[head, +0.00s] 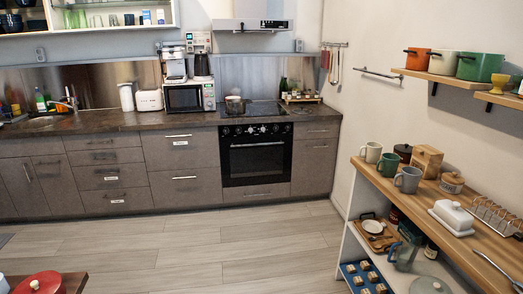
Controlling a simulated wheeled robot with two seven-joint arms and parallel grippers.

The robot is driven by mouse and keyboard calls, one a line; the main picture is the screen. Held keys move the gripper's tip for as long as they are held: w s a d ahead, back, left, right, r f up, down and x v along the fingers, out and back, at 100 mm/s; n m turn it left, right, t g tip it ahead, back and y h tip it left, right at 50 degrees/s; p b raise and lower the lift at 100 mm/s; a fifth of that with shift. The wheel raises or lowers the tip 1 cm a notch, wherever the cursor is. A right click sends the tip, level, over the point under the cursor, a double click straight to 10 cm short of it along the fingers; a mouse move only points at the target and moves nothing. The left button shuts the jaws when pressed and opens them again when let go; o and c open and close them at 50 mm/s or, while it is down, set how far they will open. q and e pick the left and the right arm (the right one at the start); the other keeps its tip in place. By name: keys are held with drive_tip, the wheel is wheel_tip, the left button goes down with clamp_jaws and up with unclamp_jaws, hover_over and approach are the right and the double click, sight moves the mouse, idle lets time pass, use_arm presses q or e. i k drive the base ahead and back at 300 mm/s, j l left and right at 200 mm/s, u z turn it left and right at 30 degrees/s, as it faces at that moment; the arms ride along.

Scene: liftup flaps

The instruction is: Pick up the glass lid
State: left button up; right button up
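I cannot clearly pick out a glass lid. A pale round object (430,286) on the lower shelf at the bottom right is cut by the frame edge, and I cannot tell what it is. A small pot (235,104) stands on the stove, too small to tell whether a lid is on it. A red round pot or lid (40,283) shows at the bottom left, partly cut off. Neither of my grippers is in view.
A wooden-topped shelf unit (455,255) on the right bears mugs, a butter dish (452,217) and a toast rack (495,215). Pots stand on a wall shelf (440,77) above. A counter with a microwave (184,97) lines the back. The middle floor (210,245) is clear.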

sight(302, 110)
drive_tip(key=i, duration=0.8)
drive_tip(key=i+j+z, duration=0.1)
drive_tip(key=i, duration=0.65)
drive_tip(key=i+j, duration=0.15)
drive_tip(key=i, duration=0.65)
